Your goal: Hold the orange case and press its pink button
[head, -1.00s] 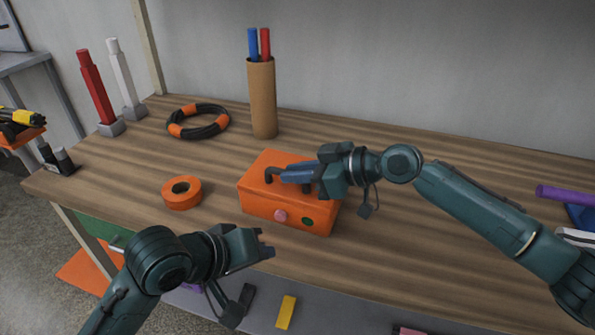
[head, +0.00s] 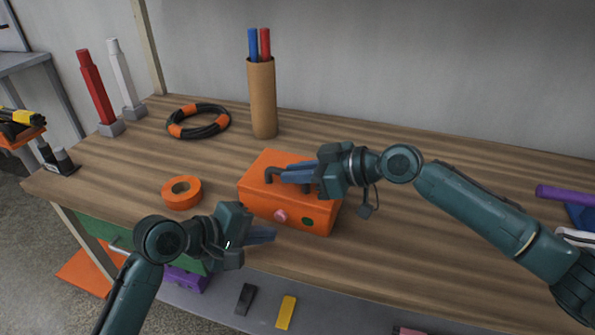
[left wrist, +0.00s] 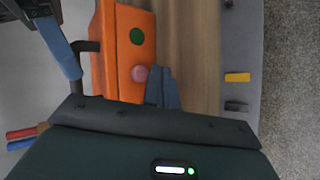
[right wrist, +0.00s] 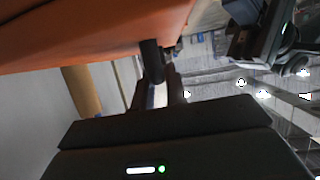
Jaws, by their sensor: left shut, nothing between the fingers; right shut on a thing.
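The orange case (head: 285,211) sits on the wooden workbench with a dark handle on its top. Its front face bears a pink button (head: 281,215) and a dark green button (head: 308,222). My right gripper (head: 275,175) is shut on the case's handle; the right wrist view shows the dark handle (right wrist: 151,62) at its fingers. My left gripper (head: 274,234) is shut and empty, just in front of the case and below the pink button. In the left wrist view the closed fingertips (left wrist: 160,72) are close beside the pink button (left wrist: 140,74); I cannot tell whether they touch.
Orange tape (head: 181,192) lies left of the case. A black hose coil (head: 199,121) and a cardboard tube (head: 263,100) with red and blue sticks stand behind. A purple rod (head: 565,195) lies far right. A lower shelf (head: 325,318) holds small blocks.

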